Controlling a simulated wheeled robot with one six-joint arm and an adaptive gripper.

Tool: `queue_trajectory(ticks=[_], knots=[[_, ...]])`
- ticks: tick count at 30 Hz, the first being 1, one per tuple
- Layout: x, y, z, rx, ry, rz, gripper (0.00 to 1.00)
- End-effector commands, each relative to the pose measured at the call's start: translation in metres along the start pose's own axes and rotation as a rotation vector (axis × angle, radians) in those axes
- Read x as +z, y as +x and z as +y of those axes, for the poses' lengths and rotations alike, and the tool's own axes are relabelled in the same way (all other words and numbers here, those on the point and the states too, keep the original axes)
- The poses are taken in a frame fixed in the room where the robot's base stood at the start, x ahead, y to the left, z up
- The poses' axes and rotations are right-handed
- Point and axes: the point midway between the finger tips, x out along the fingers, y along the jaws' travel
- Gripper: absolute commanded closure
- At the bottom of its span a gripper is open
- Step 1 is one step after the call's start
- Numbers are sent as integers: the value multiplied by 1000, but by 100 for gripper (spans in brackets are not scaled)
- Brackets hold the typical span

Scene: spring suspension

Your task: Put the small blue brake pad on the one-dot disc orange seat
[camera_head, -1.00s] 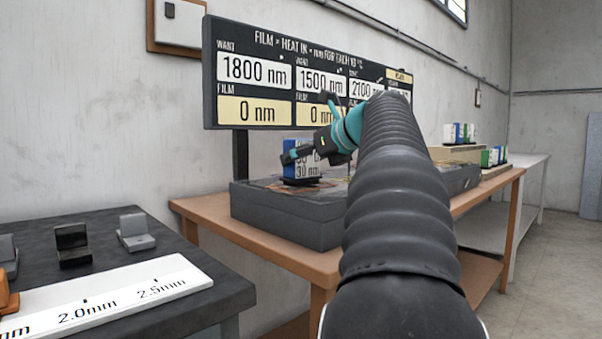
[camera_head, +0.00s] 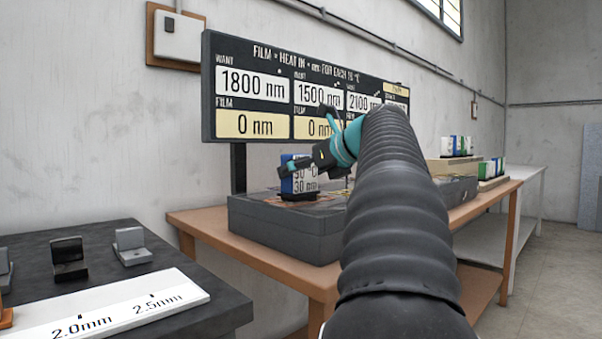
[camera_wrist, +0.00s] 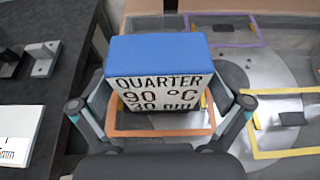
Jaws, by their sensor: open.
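The small blue brake pad (camera_wrist: 157,58) is a block with a blue top and a white face reading QUARTER, 90 °C, 30 nm. It stands upright on a dark base within the orange seat frame (camera_wrist: 138,133) in the wrist view. In the head view the brake pad (camera_head: 300,178) is on the dark grey bench block, partly covered by a finger. My gripper (camera_wrist: 160,106) is open, with one finger on each side of the pad and gaps showing. In the head view my gripper (camera_head: 312,160) is at the pad. The seat's disc dot is not readable.
A grey disc (camera_wrist: 235,68) lies beside the pad, with a yellow frame (camera_wrist: 285,152) and a purple frame (camera_wrist: 222,44). The board (camera_head: 250,125) behind reads 0 nm film. More blocks (camera_head: 455,146) stand at right. A dark table (camera_head: 190,262) with metal brackets is at left.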

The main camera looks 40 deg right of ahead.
Motion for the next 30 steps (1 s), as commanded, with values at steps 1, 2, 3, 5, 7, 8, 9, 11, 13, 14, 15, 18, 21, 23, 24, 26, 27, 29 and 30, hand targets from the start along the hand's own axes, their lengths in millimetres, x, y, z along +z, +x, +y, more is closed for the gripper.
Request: queue_trajectory(ticks=[1, 2, 3, 5, 7, 8, 9, 11, 13, 14, 15, 18, 21, 23, 24, 26, 27, 29, 30], knots=[[1, -8, 0, -4, 0, -1, 0], [1, -13, -1, -5, 0, -2, 0], [2, -20, 0, -5, 0, -2, 0], [1, -32, -1, -6, 1, -1, 0], [2, -47, -1, -7, 1, -1, 0], [2, -53, -1, -6, 1, -2, 0], [2, -61, -1, -6, 2, -1, 0], [1, -73, -1, -6, 1, 0, 0], [1, -85, -1, -6, 0, -1, 0], [1, -90, -1, -5, 0, -1, 0], [1, -96, 0, -6, 0, -1, 0], [1, -106, -1, -4, 1, -1, 0], [0, -113, 0, -2, 1, -1, 0], [0, -115, 0, -2, 0, -1, 0], [0, -116, 0, -2, 0, -1, 0], [0, -116, 0, -1, 0, -1, 0], [0, -116, 0, -1, 0, -1, 0], [0, -116, 0, -1, 0, -1, 0], [0, -116, 0, -1, 0, -1, 0]])
